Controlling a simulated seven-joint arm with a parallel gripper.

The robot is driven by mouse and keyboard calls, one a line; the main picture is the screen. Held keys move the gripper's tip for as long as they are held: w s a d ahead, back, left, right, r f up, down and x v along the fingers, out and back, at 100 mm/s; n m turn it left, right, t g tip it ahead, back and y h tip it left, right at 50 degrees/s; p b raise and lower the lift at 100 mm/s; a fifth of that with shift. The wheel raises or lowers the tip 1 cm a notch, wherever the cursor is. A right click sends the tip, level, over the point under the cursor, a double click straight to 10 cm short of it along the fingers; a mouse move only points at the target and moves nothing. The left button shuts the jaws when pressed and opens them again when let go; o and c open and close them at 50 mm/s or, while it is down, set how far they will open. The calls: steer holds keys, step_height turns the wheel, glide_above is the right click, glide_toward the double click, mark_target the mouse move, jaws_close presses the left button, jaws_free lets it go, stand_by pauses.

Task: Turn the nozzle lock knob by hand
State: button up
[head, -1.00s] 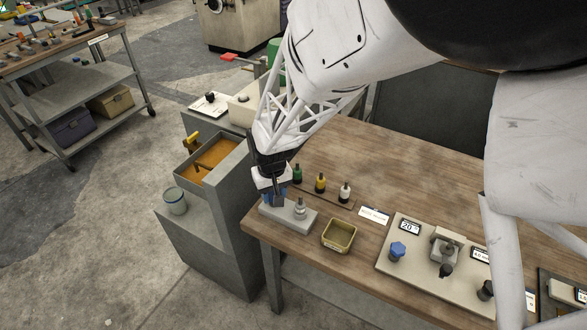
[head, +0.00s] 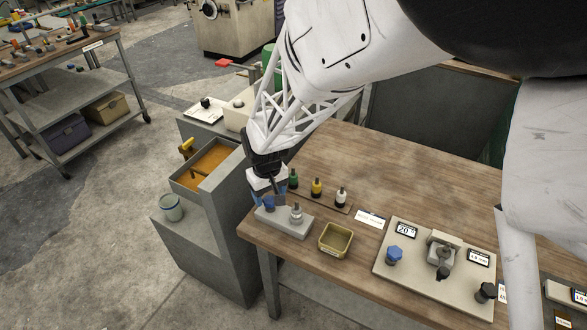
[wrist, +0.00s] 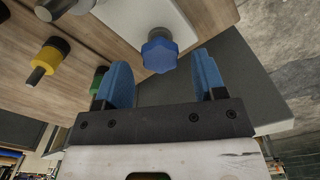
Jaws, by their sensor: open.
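A blue lobed knob (head: 269,203) stands at the left end of a grey block (head: 284,221) on the table's left corner. A silver nozzle-like fitting (head: 296,213) stands beside it on the same block. My gripper (head: 269,198) is at the knob, its blue fingers apart. In the wrist view the knob (wrist: 159,50) shows between and just beyond the open fingertips (wrist: 161,62), with a visible gap on each side. Nothing is held.
Green, yellow (head: 317,188) and white (head: 341,197) capped pieces stand in a row behind the block. A yellowish tray (head: 335,240) lies to its right. A panel (head: 415,285) with another blue knob (head: 393,255) is further right. A grey cabinet (head: 215,235) stands left.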

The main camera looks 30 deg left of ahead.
steer(key=shift+r, duration=2.05)
steer(key=shift+f, duration=0.15)
